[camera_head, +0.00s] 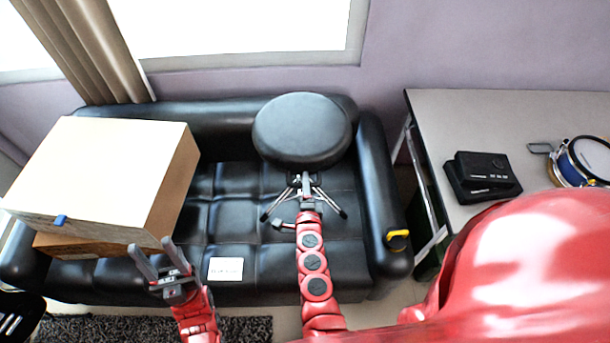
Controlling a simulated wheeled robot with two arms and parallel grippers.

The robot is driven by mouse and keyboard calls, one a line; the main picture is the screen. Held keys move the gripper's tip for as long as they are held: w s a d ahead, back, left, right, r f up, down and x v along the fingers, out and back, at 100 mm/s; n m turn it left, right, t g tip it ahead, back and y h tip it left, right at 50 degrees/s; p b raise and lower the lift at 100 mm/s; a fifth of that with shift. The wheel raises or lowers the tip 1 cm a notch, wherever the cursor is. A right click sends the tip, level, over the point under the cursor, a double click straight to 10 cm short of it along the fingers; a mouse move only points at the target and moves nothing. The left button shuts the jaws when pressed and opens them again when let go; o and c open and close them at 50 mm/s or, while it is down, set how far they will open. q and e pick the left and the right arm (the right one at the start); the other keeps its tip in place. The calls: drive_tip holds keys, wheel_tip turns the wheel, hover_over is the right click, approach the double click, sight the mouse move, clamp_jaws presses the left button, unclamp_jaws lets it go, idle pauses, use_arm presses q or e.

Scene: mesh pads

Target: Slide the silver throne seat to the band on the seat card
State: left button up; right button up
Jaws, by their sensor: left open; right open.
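The throne has a round black seat (302,128) and silver legs (333,203), and it stands on the black sofa. A small white card (225,268) with dark print too small to read lies on the sofa cushion, left of and nearer than the throne. My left gripper (155,250) is open and empty, left of the card and below the wooden box. My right gripper (305,182) is open at the throne's post, just under the seat. The gripper and arm hide much of the post, so I cannot tell whether they touch. I cannot make out a band.
A large wooden box (105,165) with a blue tab (61,219) fills the sofa's left side. A yellow and black item (398,236) sits on the right armrest. A grey table (470,115) at right holds a black case (482,177) and a blue drum (585,160).

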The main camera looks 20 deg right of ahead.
drive_tip(key=shift+w+a+f, duration=0.1)
drive_tip(key=shift+w, duration=0.25)
drive_tip(key=shift+s, duration=0.1)
drive_tip(key=shift+c, duration=0.5)
clamp_jaws()
idle(0.6)
